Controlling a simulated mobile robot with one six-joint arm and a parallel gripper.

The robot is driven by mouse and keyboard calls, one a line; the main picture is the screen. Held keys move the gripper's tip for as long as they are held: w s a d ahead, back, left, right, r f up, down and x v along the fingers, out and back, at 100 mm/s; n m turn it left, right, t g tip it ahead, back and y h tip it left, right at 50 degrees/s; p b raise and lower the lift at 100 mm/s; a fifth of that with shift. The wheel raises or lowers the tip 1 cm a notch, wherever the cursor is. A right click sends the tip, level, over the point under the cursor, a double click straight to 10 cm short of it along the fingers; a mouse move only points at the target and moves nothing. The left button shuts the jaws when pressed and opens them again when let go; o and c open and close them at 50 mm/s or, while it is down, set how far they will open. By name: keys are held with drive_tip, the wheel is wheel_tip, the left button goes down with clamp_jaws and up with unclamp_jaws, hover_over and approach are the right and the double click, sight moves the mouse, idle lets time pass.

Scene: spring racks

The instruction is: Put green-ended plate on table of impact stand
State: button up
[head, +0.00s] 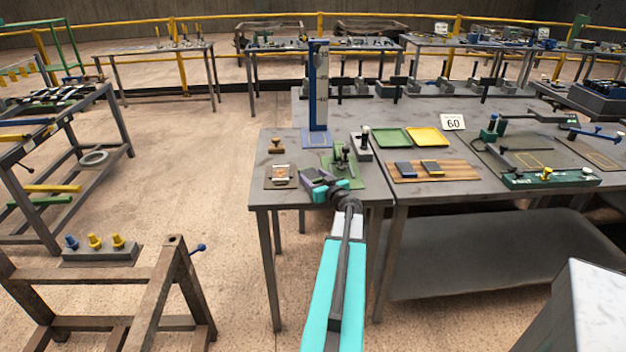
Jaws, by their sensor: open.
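The impact stand (318,85) is a tall blue column with a pale scale, upright at the back of the small grey table. Its low table (317,140) is a blue-edged base at the column's foot, with nothing visible lying on it. My gripper (318,184) is open, low over the small table, in front of the stand and beside a green fixture (358,177) with a dark clamp. The gripper and arm cover part of this fixture. I cannot make out a green-ended plate for certain; it may be hidden or too small near my gripper.
A wooden board (462,171) to the right holds two dark plates, one blue-edged (405,169), one yellow-edged (432,167). Green (392,138) and yellow (427,137) trays lie behind. A brown stamp-like object (277,146) and a small brown board (270,183) are left of my gripper.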

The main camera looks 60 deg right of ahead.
drive_tip(key=shift+r+p, duration=0.2)
drive_tip(key=shift+p, duration=0.15)
drive_tip(key=shift+s+a+f, duration=0.1)
drive_tip(key=shift+s+a, duration=0.05)
drive_tip(key=shift+s, duration=0.1)
drive_tip(key=shift+b+v, duration=1.75)
drive_tip(key=shift+v, duration=4)
